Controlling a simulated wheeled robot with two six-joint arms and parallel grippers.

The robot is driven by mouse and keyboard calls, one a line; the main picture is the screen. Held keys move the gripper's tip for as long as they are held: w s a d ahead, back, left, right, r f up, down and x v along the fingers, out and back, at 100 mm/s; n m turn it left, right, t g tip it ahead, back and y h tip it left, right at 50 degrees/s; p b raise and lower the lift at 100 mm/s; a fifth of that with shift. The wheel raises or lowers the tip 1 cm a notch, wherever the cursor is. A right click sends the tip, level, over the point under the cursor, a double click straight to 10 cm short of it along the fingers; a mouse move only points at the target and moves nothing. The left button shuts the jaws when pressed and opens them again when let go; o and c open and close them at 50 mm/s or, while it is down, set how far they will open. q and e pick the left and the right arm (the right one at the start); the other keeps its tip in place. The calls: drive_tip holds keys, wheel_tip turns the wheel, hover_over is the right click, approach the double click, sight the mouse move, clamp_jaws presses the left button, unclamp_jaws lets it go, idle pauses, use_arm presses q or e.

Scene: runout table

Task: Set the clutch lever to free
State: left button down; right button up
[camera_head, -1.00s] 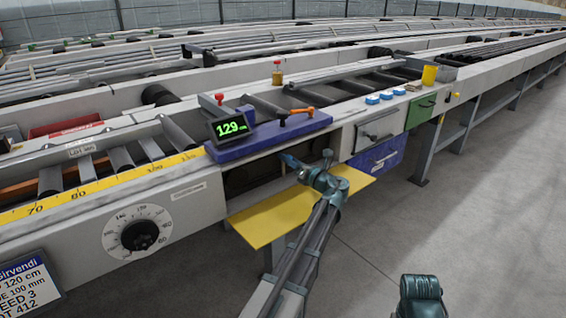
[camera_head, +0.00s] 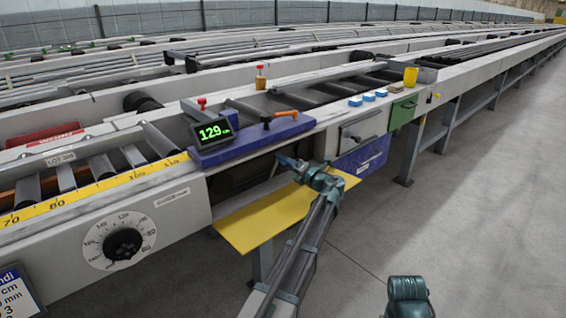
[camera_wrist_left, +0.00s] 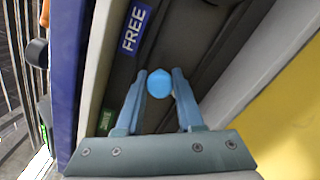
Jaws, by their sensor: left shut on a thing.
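The clutch lever's light blue knob (camera_wrist_left: 160,83) shows in the left wrist view, in a dark recess of the machine. A blue FREE label (camera_wrist_left: 134,29) is above and left of it; a green label (camera_wrist_left: 107,120), too small to read surely, is below and left. The knob sits roughly midway between the two labels along the panel. My left gripper (camera_wrist_left: 159,84) is shut on the knob, one finger on each side. In the head view my left gripper (camera_head: 285,162) reaches into the opening under the purple-blue box; the lever is hidden there. My right gripper's jaws are not visible.
A yellow tray-like panel (camera_head: 245,232) juts out below the opening. The purple-blue box (camera_head: 250,140) with a display reading 129 is above it. Drawers (camera_head: 362,133) are to the right, a dial (camera_head: 123,244) to the left. The floor in front at right is clear.

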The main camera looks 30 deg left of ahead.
use_arm(q)
drive_tip(key=shift+w+d, duration=0.1)
idle(0.3)
drive_tip(key=c, duration=0.5)
unclamp_jaws()
drive_tip(key=shift+c, duration=0.2)
drive_tip(key=v, duration=1.3)
drive_tip(key=shift+d+f, duration=0.1)
drive_tip(key=shift+d, duration=0.25)
drive_tip(key=shift+s+d, duration=0.1)
drive_tip(key=shift+s, duration=0.15)
